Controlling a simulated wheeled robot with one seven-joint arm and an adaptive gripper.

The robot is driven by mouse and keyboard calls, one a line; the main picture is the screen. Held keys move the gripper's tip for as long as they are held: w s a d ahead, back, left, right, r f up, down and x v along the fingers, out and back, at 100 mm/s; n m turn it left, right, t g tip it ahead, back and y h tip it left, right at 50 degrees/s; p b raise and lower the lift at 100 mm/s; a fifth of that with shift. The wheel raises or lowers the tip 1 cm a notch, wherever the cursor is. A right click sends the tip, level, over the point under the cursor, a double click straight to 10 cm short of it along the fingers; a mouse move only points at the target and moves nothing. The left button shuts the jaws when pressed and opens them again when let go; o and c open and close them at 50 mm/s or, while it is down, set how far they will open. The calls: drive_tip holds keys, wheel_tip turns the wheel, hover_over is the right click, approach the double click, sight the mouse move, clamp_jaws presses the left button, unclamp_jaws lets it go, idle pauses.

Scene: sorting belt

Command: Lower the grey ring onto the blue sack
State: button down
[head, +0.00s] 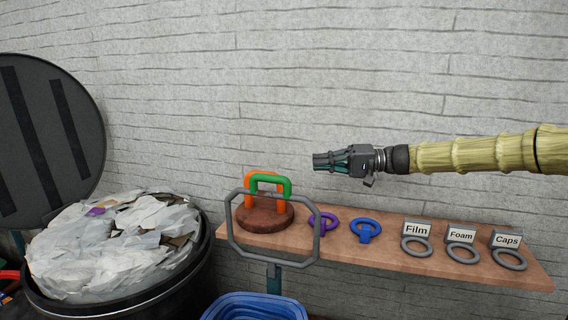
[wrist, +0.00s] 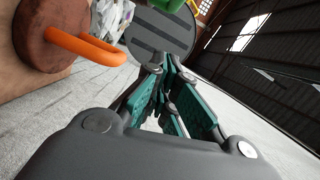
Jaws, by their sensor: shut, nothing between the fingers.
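The grey ring (head: 232,234), an eight-sided frame, stands upright in front of the shelf. A short dark post shows below it. The blue sack (head: 254,308) is below the ring at the bottom edge. Its rim and ribbed inside show, and its lower part is out of frame. The ring is apart from the sack. My gripper (head: 315,161) is above and to the right of the ring in the head view, pointing left, shut and empty. Its teal-padded fingers (wrist: 172,65) also show in the wrist view, where I see neither ring nor sack.
A wooden shelf (head: 390,248) holds a brown disc (head: 262,218) with orange and green handles, purple (head: 333,219) and blue (head: 365,239) ring-shaped pieces, and rings by Film, Foam and Caps labels. A black bin (head: 190,270) full of paper stands left, its lid (head: 85,110) raised.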

drive_tip(key=s+a+p, duration=0.3)
drive_tip(key=a+p, duration=0.1)
drive_tip(key=a, duration=0.7)
drive_tip(key=shift+f, duration=0.4)
